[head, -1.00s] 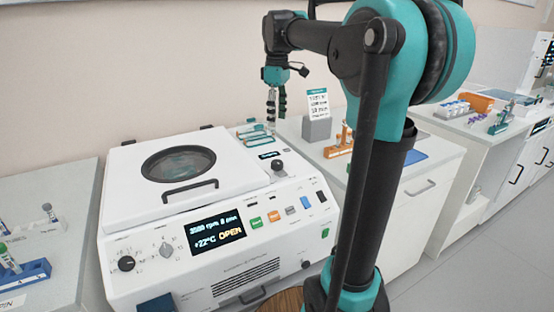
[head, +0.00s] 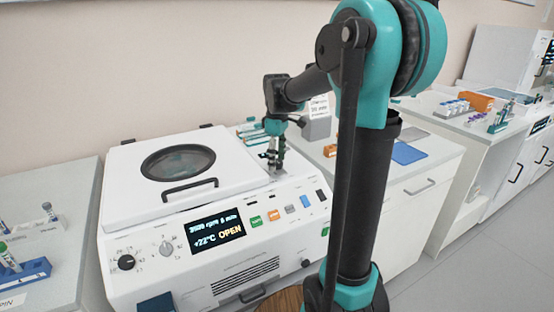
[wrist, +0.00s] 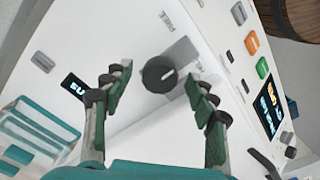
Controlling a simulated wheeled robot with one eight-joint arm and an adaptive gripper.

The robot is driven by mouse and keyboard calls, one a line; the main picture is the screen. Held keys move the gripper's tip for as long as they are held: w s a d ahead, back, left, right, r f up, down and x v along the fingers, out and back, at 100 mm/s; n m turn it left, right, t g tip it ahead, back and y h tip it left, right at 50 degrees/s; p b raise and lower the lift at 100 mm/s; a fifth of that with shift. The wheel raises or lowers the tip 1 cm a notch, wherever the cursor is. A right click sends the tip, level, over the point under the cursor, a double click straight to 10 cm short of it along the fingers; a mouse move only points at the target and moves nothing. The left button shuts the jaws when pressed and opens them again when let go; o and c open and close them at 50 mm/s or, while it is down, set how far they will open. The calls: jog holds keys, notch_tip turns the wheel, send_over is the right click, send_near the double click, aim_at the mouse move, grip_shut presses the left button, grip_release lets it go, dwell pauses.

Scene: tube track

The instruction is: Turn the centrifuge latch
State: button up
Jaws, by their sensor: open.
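The white centrifuge (head: 230,285) stands at the centre of the head view with its lid (head: 122,200) down; its display (head: 217,233) reads OPEN. In the wrist view my gripper (wrist: 158,90) is open, fingers on either side of the knob, with no clear contact.
Coloured buttons (head: 273,215) sit on the front panel to the right of the display. The lid handle (head: 190,188) rises left of my gripper. A blue tube rack (head: 25,276) stands on the left bench.

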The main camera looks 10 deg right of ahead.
jog(key=shift+f, duration=0.1)
jog(key=shift+c, duration=0.6)
jog(key=c, duration=1)
jog(key=shift+c, duration=0.2)
jog(key=shift+m, duration=0.5)
jog(key=m, duration=0.3)
jog(key=shift+m, duration=0.4)
jog(key=m, duration=0.9)
jog(key=shift+m, duration=2)
